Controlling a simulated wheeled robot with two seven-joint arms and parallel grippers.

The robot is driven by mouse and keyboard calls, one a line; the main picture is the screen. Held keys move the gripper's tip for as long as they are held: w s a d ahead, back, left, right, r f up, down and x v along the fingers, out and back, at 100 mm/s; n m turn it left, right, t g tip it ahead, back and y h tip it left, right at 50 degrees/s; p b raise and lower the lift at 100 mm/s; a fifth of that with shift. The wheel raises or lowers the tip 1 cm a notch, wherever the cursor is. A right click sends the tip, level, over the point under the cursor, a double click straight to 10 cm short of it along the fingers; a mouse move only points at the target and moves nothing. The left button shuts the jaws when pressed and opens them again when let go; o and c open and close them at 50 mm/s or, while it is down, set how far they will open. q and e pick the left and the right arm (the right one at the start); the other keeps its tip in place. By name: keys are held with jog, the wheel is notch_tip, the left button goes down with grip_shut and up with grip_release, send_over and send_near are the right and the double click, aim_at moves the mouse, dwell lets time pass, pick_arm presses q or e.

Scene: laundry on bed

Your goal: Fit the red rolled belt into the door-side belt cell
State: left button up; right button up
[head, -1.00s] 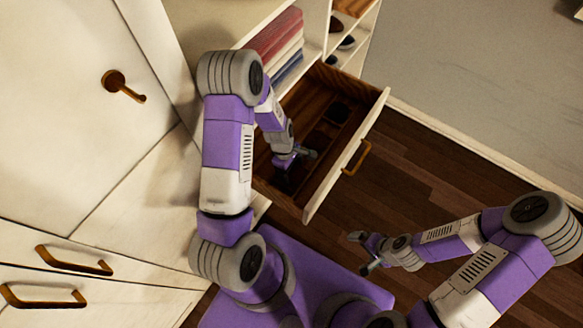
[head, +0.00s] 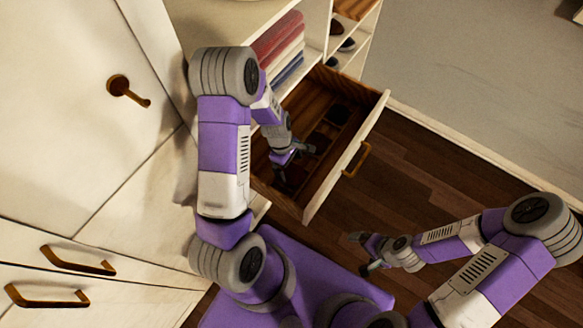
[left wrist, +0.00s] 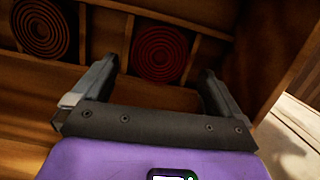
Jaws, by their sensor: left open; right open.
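The red rolled belt (left wrist: 158,52) lies as a flat coil in a cell between wooden dividers, in the left wrist view. A dark rolled belt (left wrist: 40,25) lies in the cell to its left. My left gripper (left wrist: 158,70) is open and empty, with its fingers on either side of the red coil in the picture and apart from it. In the head view my left gripper (head: 293,153) is over the open drawer (head: 346,160), and the red belt cannot be made out there. My right gripper (head: 360,252) is open and empty outside the drawer.
Folded clothes (head: 278,45) are stacked on a shelf above the drawer. Shoes (head: 347,44) stand on shelves behind. The drawer front has a handle (head: 357,160). The wooden floor (head: 420,170) to the right is clear. Closed cabinet doors stand at left.

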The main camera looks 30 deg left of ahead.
aim_at(293, 174)
pick_arm(q)
jog(key=shift+p+v, duration=0.35)
jog(key=shift+v, duration=1.25)
jog(key=shift+f, duration=0.15)
jog(key=b+x, duration=0.2)
jog(key=x, duration=0.5)
jog(key=shift+f+b, duration=0.2)
jog(key=shift+b, duration=0.2)
jog(key=shift+r+p, duration=0.6)
jog(key=shift+r, duration=0.1)
jog(key=shift+f, duration=0.15)
